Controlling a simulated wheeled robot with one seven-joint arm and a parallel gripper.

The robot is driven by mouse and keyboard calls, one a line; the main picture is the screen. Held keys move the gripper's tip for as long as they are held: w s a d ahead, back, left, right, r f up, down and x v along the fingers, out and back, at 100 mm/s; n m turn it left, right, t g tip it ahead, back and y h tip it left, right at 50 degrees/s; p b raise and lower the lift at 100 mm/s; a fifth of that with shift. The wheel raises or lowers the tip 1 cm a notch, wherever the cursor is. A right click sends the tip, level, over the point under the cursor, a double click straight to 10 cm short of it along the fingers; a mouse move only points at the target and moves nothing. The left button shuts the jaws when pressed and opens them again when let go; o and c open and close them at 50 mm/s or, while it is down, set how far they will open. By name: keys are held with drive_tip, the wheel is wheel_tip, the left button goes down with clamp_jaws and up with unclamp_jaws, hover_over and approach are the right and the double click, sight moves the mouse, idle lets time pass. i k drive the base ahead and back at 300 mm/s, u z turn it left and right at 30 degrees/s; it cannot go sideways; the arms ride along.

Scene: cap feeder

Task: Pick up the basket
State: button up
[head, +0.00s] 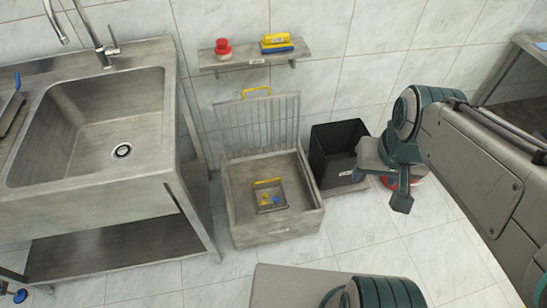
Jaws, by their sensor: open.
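A small dark wire basket (283,207) with a yellow handle (267,182) sits inside the grey metal box (277,234) on the floor. A few small yellow and blue pieces are in it. The box's slatted lid (259,122), with its own yellow handle, stands raised at the back. My gripper (398,194) is open and empty, in the air to the right of the box and well apart from the basket. Its far finger is partly hidden.
A black bin (336,153) stands right of the box, close to my gripper. A steel sink unit (110,115) stands at left. A wall shelf (254,59) holds a red item and a yellow and blue stack. A red round thing (418,178) is partly hidden behind my gripper.

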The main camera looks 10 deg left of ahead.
sight(278, 190)
drive_tip(key=k, duration=0.55)
drive_tip(key=u, duration=0.4)
drive_tip(key=i, duration=1.35)
drive_tip(key=z, duration=0.1)
